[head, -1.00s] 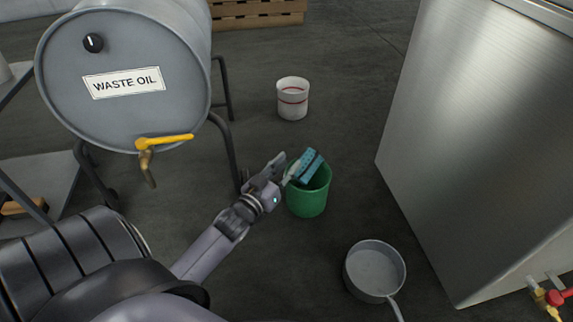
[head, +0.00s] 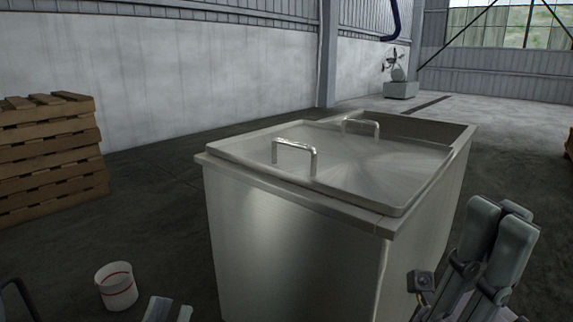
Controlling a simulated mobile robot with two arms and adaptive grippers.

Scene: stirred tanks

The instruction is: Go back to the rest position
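My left gripper (head: 169,309) shows only as fingertips at the bottom edge of the head view, left of the steel tank. The rest of that gripper is cut off by the frame. My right gripper (head: 501,222) is raised at the lower right, in front of the tank's right side, with its fingers pointing up. I see no object in it. Its fingers overlap from this angle, so their gap is unclear.
A steel tank (head: 290,245) with a flat lid (head: 340,160) and two handles fills the middle. A white bucket (head: 116,287) with a red band stands on the floor at lower left. Stacked wooden pallets (head: 48,160) stand at the left. Floor between pallets and tank is clear.

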